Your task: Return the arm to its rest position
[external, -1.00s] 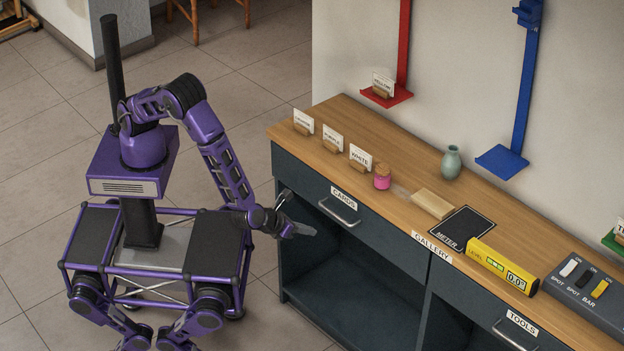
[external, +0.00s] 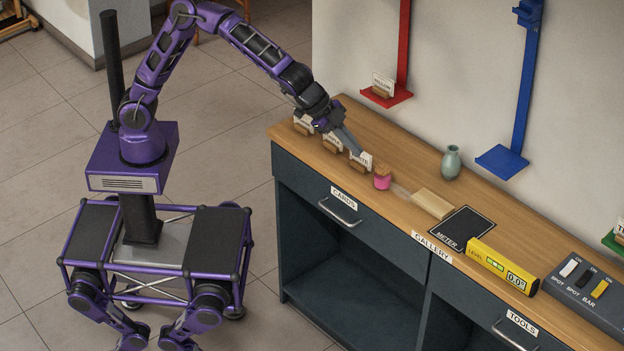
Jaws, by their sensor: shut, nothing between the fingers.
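My arm (external: 240,35) is purple and black and reaches up from its column, then out to the right over the left end of the wooden counter. My gripper (external: 358,150) is shut and empty. It points down and to the right, in front of the small name cards as seen here, and partly hides them. Its tip is close to the white card (external: 366,160). I cannot tell whether it touches the card.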

